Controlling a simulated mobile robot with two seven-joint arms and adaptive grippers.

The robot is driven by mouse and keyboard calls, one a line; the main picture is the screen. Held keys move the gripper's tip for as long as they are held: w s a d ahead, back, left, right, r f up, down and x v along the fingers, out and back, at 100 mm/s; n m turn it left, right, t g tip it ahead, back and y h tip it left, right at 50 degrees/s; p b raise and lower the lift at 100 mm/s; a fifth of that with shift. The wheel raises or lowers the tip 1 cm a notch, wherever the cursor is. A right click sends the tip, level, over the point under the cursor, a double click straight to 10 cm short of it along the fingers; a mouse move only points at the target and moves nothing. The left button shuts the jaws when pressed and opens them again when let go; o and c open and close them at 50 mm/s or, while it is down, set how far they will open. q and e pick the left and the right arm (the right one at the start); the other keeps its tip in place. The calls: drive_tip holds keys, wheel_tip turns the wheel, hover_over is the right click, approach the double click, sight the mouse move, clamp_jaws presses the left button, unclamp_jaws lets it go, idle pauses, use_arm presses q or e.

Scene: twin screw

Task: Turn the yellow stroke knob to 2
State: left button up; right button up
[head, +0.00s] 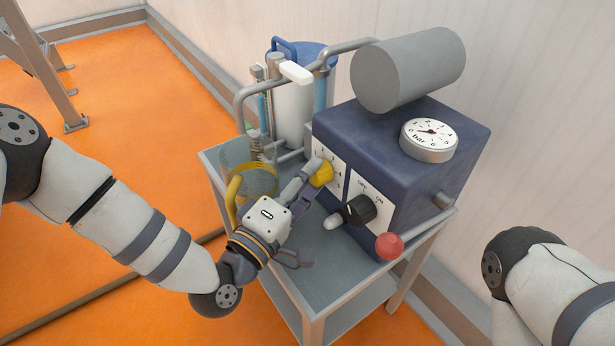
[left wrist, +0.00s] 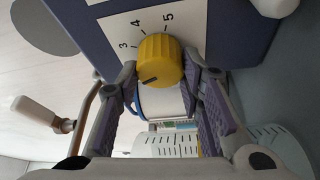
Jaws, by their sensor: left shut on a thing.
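The yellow stroke knob (head: 322,173) sits on the white scale plate (head: 328,152) on the front of the blue machine box. In the left wrist view, the ribbed yellow knob (left wrist: 160,57) lies between my fingertips, with a dark mark on its rim. The figures 3, 4 and 5 show on the plate (left wrist: 133,32) beside it; a 2 is not readable there. My left gripper (head: 305,188) is shut on the knob, its fingers on opposite sides. My right gripper is outside the view; only part of my right arm shows.
A black OFF/ON switch (head: 360,209) and a red ball-shaped knob (head: 389,246) are right of the yellow knob. A pressure gauge (head: 429,137) and grey cylinder (head: 410,70) are on top of the blue box (head: 365,125). Tubes and a pipe frame stand behind, on the grey cart (head: 320,262).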

use_arm(q)
drive_tip(key=o, duration=1.2)
drive_tip(key=shift+c, duration=0.2)
drive_tip(key=r+v, duration=0.1)
drive_tip(key=v, duration=1.1)
drive_tip(key=shift+f, duration=0.5)
drive_tip(key=shift+r, duration=0.1)
